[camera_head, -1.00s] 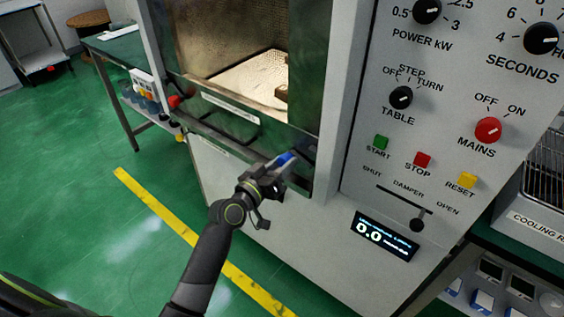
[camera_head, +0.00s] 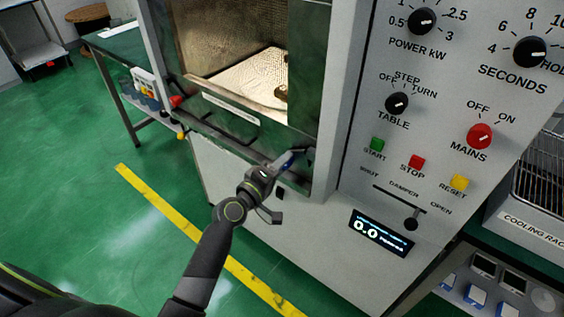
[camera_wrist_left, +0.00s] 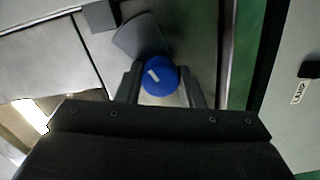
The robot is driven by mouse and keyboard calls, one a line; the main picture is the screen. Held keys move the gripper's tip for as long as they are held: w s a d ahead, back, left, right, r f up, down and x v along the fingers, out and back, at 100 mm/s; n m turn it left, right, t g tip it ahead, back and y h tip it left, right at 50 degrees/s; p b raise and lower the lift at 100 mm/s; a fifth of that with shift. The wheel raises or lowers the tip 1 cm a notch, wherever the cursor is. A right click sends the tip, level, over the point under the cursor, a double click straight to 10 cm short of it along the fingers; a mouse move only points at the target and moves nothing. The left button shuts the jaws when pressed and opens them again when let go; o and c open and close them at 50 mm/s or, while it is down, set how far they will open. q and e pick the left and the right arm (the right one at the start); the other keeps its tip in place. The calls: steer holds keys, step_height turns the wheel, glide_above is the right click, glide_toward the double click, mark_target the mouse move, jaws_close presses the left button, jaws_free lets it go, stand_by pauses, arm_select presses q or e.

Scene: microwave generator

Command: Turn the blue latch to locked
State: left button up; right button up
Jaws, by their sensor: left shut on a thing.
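The blue latch (camera_wrist_left: 160,76) shows in the left wrist view as a round blue knob with a white mark, between the two fingers of my left gripper (camera_wrist_left: 160,88). A grey, fan-shaped plate (camera_wrist_left: 138,36) lies beside the knob. In the head view my left gripper (camera_head: 287,165) is at the lower right of the microwave door (camera_head: 230,115), shut on the latch. My right gripper is not in view.
The control panel (camera_head: 430,130) with knobs and buttons is right of the door. A damper slider (camera_head: 411,224) and a display (camera_head: 381,232) sit low on it. A cooling rack (camera_head: 540,180) stands at the far right. Green floor is open at left.

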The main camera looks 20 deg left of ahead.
arm_select(q)
steer(key=shift+n, duration=0.5)
stand_by(0.3)
steer(key=o, duration=1)
steer(key=shift+s+a, duration=0.1)
steer(key=b+v, duration=0.2)
steer(key=v, duration=1.5)
steer(key=shift+b, duration=0.35)
steer(key=shift+s, duration=0.1)
